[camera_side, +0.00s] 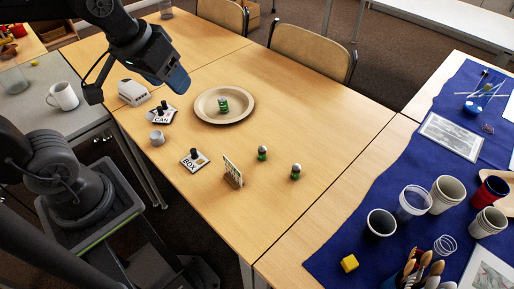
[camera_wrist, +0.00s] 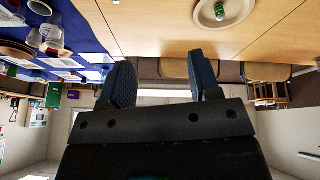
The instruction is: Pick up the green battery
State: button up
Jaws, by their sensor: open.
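A small green cylinder with a pale band, which looks like the green battery (camera_side: 223,104), is on a round beige plate (camera_side: 240,117) on the wooden table. Two more small green pieces with silvery tops, a left one (camera_side: 262,154) and a right one (camera_side: 296,172), stand on bare table nearer the front. My gripper (camera_side: 178,79) is raised above the table, left of the plate and apart from everything. In the wrist view my gripper (camera_wrist: 161,64) has its blue fingers spread with nothing between them. The plate (camera_wrist: 238,15) and green piece (camera_wrist: 219,10) show at the top there.
A white box-like object (camera_side: 134,92) is at the left edge. Cups crowd the blue cloth (camera_side: 337,252) at right.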

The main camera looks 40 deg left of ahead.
jog(key=w+f+n+g, duration=0.25)
jog(key=w+n, duration=0.25)
jog(key=w, duration=0.4)
jog(key=n+g, duration=0.2)
jog(key=n, duration=0.9)
send_over(262, 148)
notch_tip(262, 148, down, 19)
notch_tip(262, 148, down, 9)
jog(key=shift+s+d, duration=0.15)
jog(key=shift+a+f, duration=0.2)
jog(key=shift+f, duration=2.7)
jog(key=c, duration=1)
jog(key=shift+r, duration=0.1)
